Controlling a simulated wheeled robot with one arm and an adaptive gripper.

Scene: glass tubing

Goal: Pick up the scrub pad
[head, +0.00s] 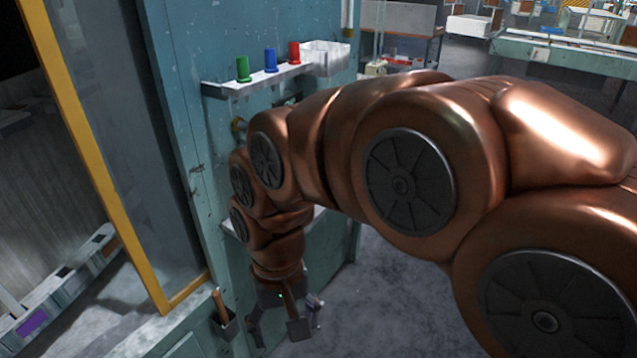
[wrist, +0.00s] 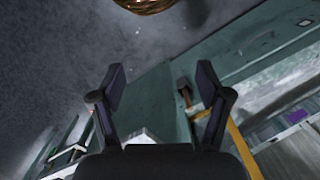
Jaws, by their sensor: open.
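I cannot make out a scrub pad in either view. My gripper (head: 277,322) hangs low beside the blue-green panel in the head view, pointing down. In the wrist view my gripper (wrist: 160,82) is open, its two dark fingers spread apart with nothing between them. A small pale item (head: 315,304) shows just right of the gripper in the head view; it is too small to tell what it is. My copper arm hides much of the panel and the floor.
A ledge (head: 262,82) on the blue-green panel (head: 185,60) carries green (head: 243,68), blue (head: 271,61) and red (head: 294,52) pieces and a white bin (head: 325,58). Grey floor (head: 385,295) is open at right.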

